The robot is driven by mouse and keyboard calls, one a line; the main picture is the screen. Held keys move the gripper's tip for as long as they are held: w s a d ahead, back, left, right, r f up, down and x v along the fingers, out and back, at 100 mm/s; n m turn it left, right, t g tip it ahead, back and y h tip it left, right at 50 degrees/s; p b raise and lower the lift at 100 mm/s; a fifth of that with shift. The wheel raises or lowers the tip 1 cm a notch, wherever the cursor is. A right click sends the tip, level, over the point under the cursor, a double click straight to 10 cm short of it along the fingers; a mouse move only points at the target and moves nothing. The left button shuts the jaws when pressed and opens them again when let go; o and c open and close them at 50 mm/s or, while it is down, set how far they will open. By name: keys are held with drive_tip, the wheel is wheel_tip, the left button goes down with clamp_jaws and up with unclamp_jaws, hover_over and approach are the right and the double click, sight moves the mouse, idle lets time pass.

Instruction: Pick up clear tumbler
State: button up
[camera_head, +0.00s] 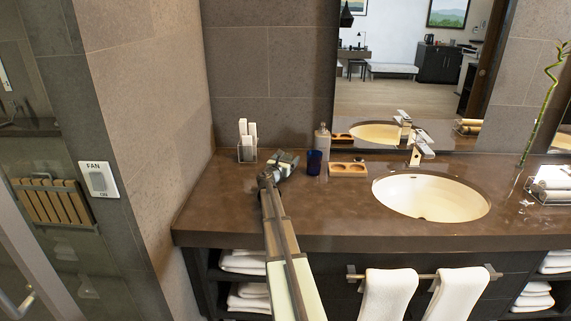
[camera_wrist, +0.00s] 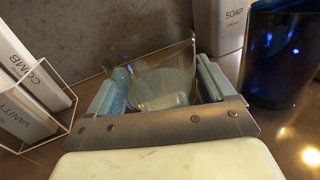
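The clear tumbler (camera_wrist: 155,75) stands between the two fingers of my gripper (camera_wrist: 160,92) in the wrist view. Its glass is see-through, with a slanting rim line and a pale round base showing. A pale blue-grey finger lies close on each side of it. The fingers are well apart, and I cannot tell whether they press on the glass. In the head view my gripper (camera_head: 286,162) is low over the counter, and the tumbler cannot be made out clearly there.
The counter front is clear.

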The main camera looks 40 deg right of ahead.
drive_tip(key=c, duration=1)
drive_tip(key=shift+r, duration=0.1)
